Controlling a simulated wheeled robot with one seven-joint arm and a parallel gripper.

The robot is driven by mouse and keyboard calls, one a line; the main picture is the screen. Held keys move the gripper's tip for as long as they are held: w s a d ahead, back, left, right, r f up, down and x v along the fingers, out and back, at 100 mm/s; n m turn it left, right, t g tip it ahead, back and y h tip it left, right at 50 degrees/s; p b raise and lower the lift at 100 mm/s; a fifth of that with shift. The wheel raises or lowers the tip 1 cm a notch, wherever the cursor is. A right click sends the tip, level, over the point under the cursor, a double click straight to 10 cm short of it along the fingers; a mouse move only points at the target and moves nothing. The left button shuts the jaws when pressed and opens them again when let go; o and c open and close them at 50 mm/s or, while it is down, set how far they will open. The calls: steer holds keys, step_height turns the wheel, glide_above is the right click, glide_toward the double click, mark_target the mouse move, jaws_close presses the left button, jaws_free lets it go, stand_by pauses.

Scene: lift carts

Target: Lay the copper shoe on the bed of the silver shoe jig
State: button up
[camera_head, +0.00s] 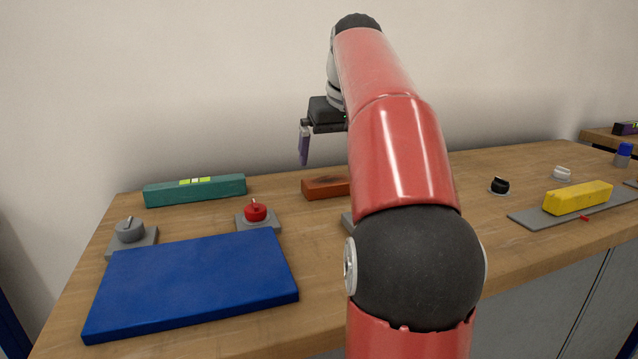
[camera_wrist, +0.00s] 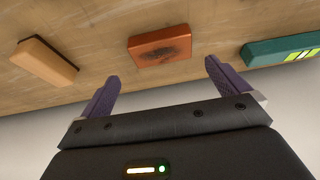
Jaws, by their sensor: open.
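A copper-orange block with a dark smudge, which looks like the copper shoe (camera_head: 325,187), lies on the wooden bench, its right end hidden behind my arm. In the wrist view the copper shoe (camera_wrist: 150,49) lies whole, beyond and between my fingertips. My gripper (camera_head: 304,148) is raised above the bench, open and empty, its purple fingers apart from the shoe; both fingers show in the wrist view (camera_wrist: 162,73). A grey piece (camera_head: 347,224) shows partly beside my arm. I cannot tell whether it is the silver shoe jig.
A teal level (camera_head: 215,190) lies left of the copper block. A blue slab (camera_head: 190,283), a grey knob (camera_head: 130,230) and a red knob (camera_head: 255,211) are at left. A yellow block (camera_head: 578,197) sits on a grey plate (camera_head: 540,219) at right. A tan block (camera_wrist: 43,60) shows in the wrist view.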

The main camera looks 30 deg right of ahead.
mark_target(327, 180)
steer(key=b+x, duration=0.1)
steer(key=x, duration=0.6)
steer(key=shift+a, duration=0.15)
steer(key=c, duration=1.6)
steer(key=shift+r, duration=0.15)
steer(key=shift+c, duration=0.7)
steer(key=shift+r, duration=0.1)
